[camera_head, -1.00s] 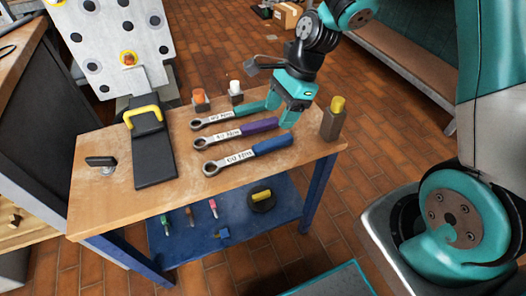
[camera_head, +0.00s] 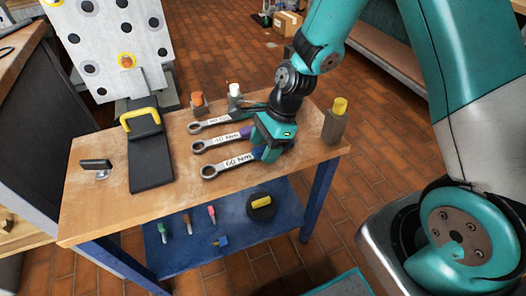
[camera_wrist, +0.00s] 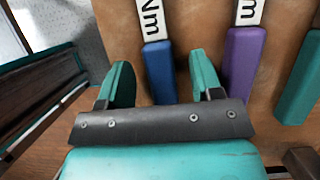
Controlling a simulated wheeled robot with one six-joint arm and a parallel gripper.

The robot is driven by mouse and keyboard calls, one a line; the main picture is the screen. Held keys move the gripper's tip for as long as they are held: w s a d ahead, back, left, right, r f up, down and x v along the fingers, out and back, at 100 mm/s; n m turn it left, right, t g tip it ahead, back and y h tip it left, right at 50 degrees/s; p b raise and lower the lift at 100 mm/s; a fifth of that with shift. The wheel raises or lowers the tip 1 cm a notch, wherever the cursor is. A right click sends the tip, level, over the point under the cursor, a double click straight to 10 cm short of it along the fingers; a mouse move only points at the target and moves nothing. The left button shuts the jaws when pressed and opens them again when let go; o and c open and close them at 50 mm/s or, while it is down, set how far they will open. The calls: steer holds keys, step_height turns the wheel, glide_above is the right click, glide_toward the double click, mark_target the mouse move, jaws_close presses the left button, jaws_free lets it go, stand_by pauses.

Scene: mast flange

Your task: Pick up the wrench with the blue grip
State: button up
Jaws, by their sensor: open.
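The wrench with the blue grip (camera_head: 230,164) lies on the bench, nearest the front edge of three wrenches. Its ring end and the white 60 Nm label show in the head view, while my gripper covers most of its grip. My gripper (camera_head: 262,145) is low over the handles at the right. In the wrist view, my open gripper (camera_wrist: 158,64) has one finger on each side of the blue grip (camera_wrist: 160,75). The right finger is in the gap beside the purple grip (camera_wrist: 243,62). I cannot tell whether either finger touches a grip.
The purple-grip wrench (camera_head: 212,144) and the teal-grip wrench (camera_head: 207,125) lie behind it. A block with a yellow top (camera_head: 335,125) stands at the right. A black stand with a yellow handle (camera_head: 151,160) is at the left. The front bench strip is clear.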

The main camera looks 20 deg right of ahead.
steer(key=shift+f, duration=0.1)
steer(key=shift+c, duration=0.4)
jaws_close()
